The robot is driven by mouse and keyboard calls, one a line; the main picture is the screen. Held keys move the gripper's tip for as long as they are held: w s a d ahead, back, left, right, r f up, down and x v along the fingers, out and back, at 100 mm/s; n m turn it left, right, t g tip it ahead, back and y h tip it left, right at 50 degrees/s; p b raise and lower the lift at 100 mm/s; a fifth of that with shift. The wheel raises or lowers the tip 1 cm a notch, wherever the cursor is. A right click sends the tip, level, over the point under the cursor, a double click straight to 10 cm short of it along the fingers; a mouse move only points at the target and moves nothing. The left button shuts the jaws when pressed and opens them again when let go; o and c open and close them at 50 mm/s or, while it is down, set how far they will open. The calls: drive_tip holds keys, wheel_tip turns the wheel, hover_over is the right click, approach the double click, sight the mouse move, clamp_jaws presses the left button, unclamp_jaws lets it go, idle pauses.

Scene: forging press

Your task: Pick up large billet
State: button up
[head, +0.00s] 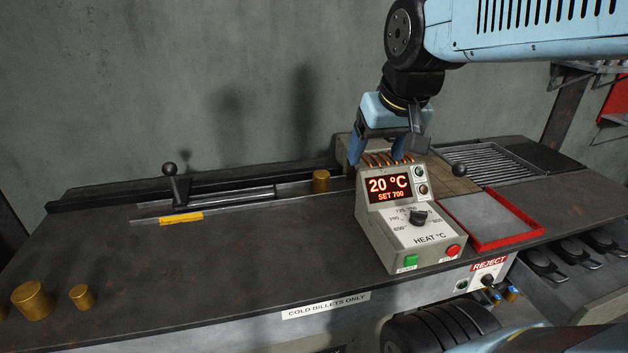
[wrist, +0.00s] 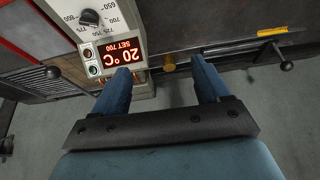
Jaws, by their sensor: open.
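The large billet (head: 33,300) is a brass-coloured cylinder standing upright at the front left of the dark bench. A smaller billet (head: 81,297) stands just right of it. A third billet (head: 320,181) stands at the right end of the rail and also shows in the wrist view (wrist: 169,63), between my fingers but beyond them. My gripper (head: 380,156) is open and empty, above and behind the heater control box. It is far to the right of the large billet. In the wrist view my open gripper (wrist: 160,74) points over the bench, and the large billet is not seen there.
The heater control box (head: 412,225) reads 20 °C, set 700. A lever (head: 173,180) and a yellow marker (head: 181,218) are by the rail. A red-rimmed tray (head: 507,244) and a grate (head: 492,161) lie to the right. The bench's left middle is clear.

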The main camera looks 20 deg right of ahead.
drive_tip(key=shift+o, duration=0.9)
drive_tip(key=w+g, duration=0.1)
drive_tip(key=w, duration=0.6)
drive_tip(key=shift+w+r, duration=0.15)
drive_tip(key=shift+r, duration=0.2)
drive_tip(key=m+g, duration=0.2)
drive_tip(key=g, duration=0.2)
hover_over(321, 174)
wheel_tip(321, 174, down, 14)
wheel_tip(321, 174, down, 13)
drive_tip(key=shift+r, duration=0.15)
drive_tip(key=shift+c, duration=0.3)
clamp_jaws()
drive_tip(key=shift+w+r, duration=0.1)
